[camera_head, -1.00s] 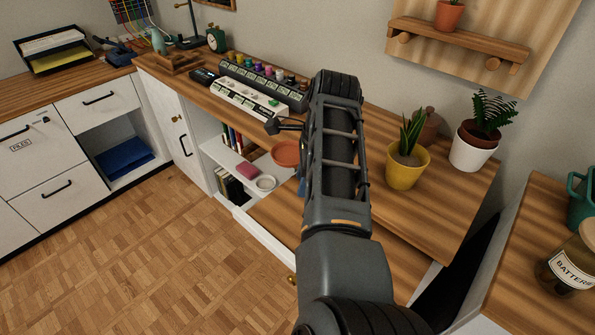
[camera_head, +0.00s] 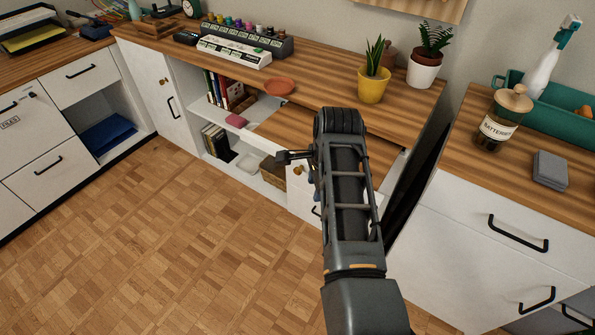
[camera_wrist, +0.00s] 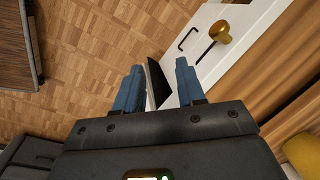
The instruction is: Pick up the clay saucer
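The clay saucer (camera_head: 279,87) is a shallow round orange-brown dish. It sits near the front edge of the wooden desk (camera_head: 325,88) in the head view, apart from other things. My gripper (camera_wrist: 158,88) shows in the wrist view with its two blue fingers spread and nothing between them. The saucer is not visible in the wrist view.
A yellow pot (camera_head: 372,87) and a white pot (camera_head: 423,74) stand right of the saucer. A white labelled strip (camera_head: 234,52) lies to its left. Shelves with books (camera_head: 217,139) are below. A right-hand counter holds a battery jar (camera_head: 497,125). The floor (camera_head: 170,240) is clear.

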